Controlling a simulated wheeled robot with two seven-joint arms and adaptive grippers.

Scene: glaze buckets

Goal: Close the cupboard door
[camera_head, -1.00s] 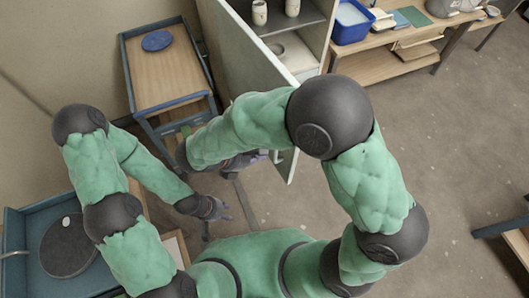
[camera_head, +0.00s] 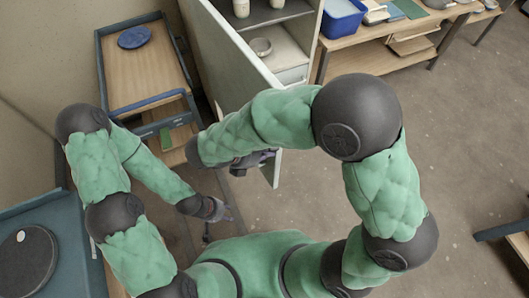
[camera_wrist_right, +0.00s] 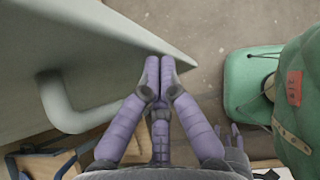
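The cupboard door (camera_head: 235,65) stands wide open in the head view, swung out from the cupboard (camera_head: 305,22).
A wooden cart (camera_head: 150,75) with a blue disc (camera_head: 134,38) stands left of the door. A bench (camera_head: 375,60) with a blue bin (camera_head: 341,18) is right. Floor lies clear at centre right.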

